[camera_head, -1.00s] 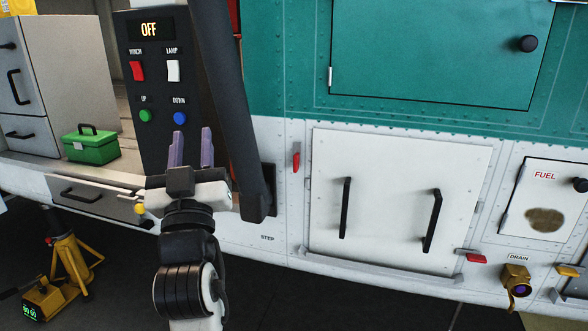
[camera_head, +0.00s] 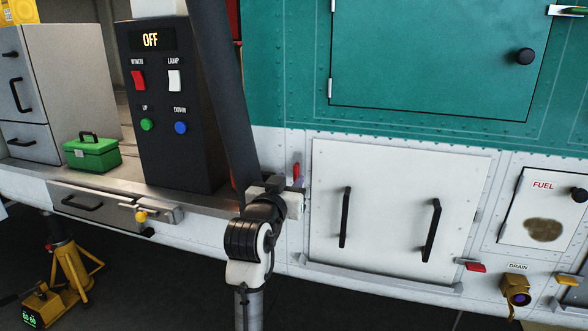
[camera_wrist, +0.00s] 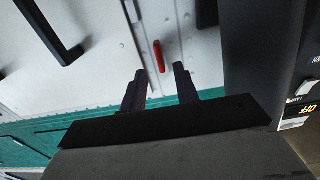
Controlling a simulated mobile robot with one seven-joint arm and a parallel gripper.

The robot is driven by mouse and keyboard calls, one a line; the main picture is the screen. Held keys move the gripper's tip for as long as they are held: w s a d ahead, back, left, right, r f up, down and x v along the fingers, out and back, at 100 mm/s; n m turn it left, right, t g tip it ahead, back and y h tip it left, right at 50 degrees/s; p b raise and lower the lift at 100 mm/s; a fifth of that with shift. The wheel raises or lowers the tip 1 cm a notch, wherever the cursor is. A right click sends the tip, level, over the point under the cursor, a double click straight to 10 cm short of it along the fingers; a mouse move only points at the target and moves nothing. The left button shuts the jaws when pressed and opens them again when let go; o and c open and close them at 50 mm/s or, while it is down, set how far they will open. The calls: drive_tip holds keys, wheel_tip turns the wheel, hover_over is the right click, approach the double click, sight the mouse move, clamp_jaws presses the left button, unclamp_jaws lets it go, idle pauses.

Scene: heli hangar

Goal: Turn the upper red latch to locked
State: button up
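The upper red latch (camera_head: 296,170) is a small red handle on the white hull, just left of the big white hatch door (camera_head: 385,275). It stands nearly upright in the head view, its lower end partly hidden by my gripper (camera_head: 287,183). In the wrist view, which looks upside down, the red latch (camera_wrist: 159,56) lies ahead of the fingertips, in line with the gap between them. My gripper (camera_wrist: 159,70) is open with nothing between its fingers. I cannot tell whether it touches the latch. A lower red latch (camera_head: 475,267) lies flat at the hatch's lower right.
A dark control box (camera_head: 165,95) and a slanted dark post (camera_head: 226,95) stand left of my gripper. Black hatch handles (camera_head: 346,217) stick out to the right. A green toolbox (camera_head: 92,155) sits on the ledge. A yellow jack (camera_head: 70,280) stands low left.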

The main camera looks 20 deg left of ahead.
sight(295, 173)
drive_tip(key=shift+w+p, duration=0.45)
drive_tip(key=shift+w, duration=1.75)
drive_tip(key=shift+c, duration=0.2)
drive_tip(key=shift+a, duration=0.1)
clamp_jaws()
